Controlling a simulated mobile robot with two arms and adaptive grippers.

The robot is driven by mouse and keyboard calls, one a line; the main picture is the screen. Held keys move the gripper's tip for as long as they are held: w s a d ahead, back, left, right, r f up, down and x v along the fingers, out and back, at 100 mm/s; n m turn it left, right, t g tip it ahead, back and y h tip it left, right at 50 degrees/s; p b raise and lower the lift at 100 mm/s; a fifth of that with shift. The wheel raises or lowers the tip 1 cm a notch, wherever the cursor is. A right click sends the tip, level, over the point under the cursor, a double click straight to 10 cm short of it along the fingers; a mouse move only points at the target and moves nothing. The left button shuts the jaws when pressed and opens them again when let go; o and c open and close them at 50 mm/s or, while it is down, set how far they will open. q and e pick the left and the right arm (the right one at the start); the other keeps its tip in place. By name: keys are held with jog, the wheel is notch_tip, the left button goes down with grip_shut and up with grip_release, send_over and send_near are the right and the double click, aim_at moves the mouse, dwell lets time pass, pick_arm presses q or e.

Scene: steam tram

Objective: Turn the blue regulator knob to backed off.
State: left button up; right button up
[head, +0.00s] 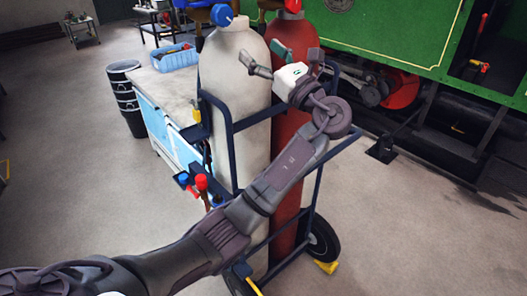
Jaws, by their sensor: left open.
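The blue regulator knob (221,14) sits on top of the white gas cylinder (228,60), near the top edge of the head view. A small white mark shows on it. My left gripper (264,54) is open, in front of the white and red cylinders, below and to the right of the blue knob and apart from it. Nothing shows between its fingers. My left arm covers part of both cylinders. My right gripper is not in view.
A red cylinder (287,150) with a red top knob (293,5) stands beside the white one in a dark blue wheeled cart (232,150). A bench with a blue crate (175,58) and black bins (126,98) are on the left. A green tram (400,35) stands behind right.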

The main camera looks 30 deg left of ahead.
pick_arm(q)
notch_tip(320, 180, down, 24)
jog(key=s+a+n+t+h, duration=0.1)
jog(key=n+t+h, duration=0.1)
jog(key=h, duration=0.6)
jog(key=shift+s+a+r+n, duration=0.2)
jog(key=shift+a+n, duration=0.15)
jog(key=shift+n, duration=0.15)
jog(key=shift+c, duration=0.4)
